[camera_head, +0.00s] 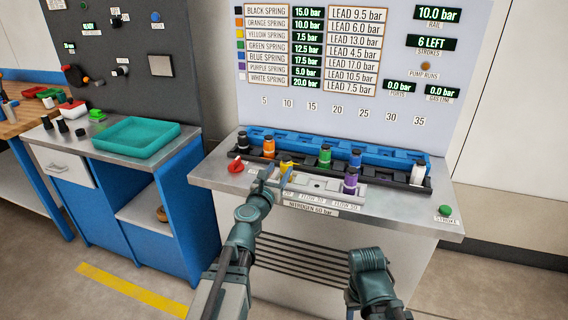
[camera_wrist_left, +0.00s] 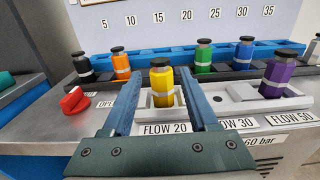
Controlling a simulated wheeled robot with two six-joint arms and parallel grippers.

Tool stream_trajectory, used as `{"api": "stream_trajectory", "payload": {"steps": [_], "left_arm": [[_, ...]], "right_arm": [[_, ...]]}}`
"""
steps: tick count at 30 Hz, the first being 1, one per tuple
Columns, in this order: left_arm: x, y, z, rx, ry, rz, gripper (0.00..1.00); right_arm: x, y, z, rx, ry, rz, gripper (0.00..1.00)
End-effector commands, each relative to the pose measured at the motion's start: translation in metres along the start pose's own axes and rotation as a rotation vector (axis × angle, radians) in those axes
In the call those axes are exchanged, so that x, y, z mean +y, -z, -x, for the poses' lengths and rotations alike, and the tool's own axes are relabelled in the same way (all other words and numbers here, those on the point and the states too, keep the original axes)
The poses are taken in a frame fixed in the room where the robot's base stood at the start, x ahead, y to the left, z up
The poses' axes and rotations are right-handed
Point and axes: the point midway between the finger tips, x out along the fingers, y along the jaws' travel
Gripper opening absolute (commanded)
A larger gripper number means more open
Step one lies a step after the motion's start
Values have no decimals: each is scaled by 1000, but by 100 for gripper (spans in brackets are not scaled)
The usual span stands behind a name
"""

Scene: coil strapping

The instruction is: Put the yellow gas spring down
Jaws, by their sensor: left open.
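The yellow gas spring (camera_head: 286,163) stands upright with a dark cap in the FLOW 20 place of the light grey block (camera_head: 318,185). In the left wrist view the yellow gas spring (camera_wrist_left: 162,88) stands between the two fingers of my left gripper (camera_wrist_left: 160,78), with a gap on either side. My left gripper (camera_head: 273,179) is open at the front of the block. The purple gas spring (camera_head: 350,182) stands at the right end of the same block, by the FLOW 50 label. My right arm shows at the lower right of the head view, but its gripper cannot be made out.
Black (camera_head: 243,141), orange (camera_head: 268,148), green (camera_head: 324,156), blue (camera_head: 355,160) and white (camera_head: 417,173) springs stand in the black rack behind. A red knob (camera_head: 236,165) is left of the block, a green button (camera_head: 445,211) far right. A green tray (camera_head: 135,136) sits on the left bench.

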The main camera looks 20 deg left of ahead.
Motion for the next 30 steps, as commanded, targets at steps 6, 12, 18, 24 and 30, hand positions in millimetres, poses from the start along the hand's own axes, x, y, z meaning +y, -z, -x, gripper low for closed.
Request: {"api": "stream_trajectory", "payload": {"steps": [6, 12, 18, 24, 30], "left_arm": [[0, 0, 16, 0, 1, 0, 59], [0, 0, 15, 0, 1, -1, 59], [-62, 12, 17, 25, 190, -295, 59], [-202, 86, 68, 22, 773, -1138, 59], [-246, 180, 164, -83, 1469, -1894, 59]], "right_arm": [[0, 0, 0, 0, 0, 0, 50], [0, 0, 0, 0, 0, 0, 50], [0, 0, 0, 0, 0, 0, 50], [0, 0, 0, 0, 0, 0, 50], [0, 0, 0, 0, 0, 0, 50]]}}
